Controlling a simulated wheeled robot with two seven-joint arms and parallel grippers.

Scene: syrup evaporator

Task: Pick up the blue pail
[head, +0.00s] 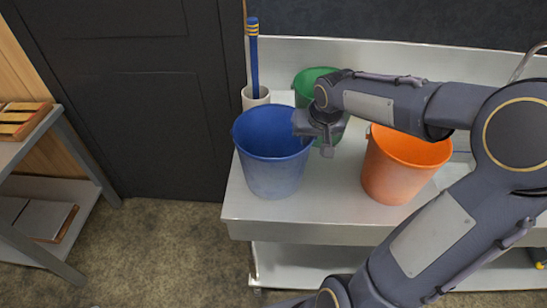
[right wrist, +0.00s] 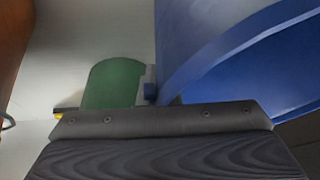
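The blue pail (head: 272,170) stands upright at the left end of the metal counter. It also shows large and close at the right of the right wrist view (right wrist: 240,55). My right gripper (head: 314,137) is at the pail's right rim, with its fingers apart. One finger appears over the pail's mouth and the other outside its wall. I cannot tell whether either finger touches the pail. The fingertips do not show clearly in the right wrist view. My left gripper is not in view.
A green pail (head: 308,84) stands behind my right gripper, partly hidden. An orange pail (head: 398,170) stands to the right, below my arm. A white holder (head: 256,99) with a blue-handled tool is behind the blue pail. A shelf (head: 45,135) stands at far left.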

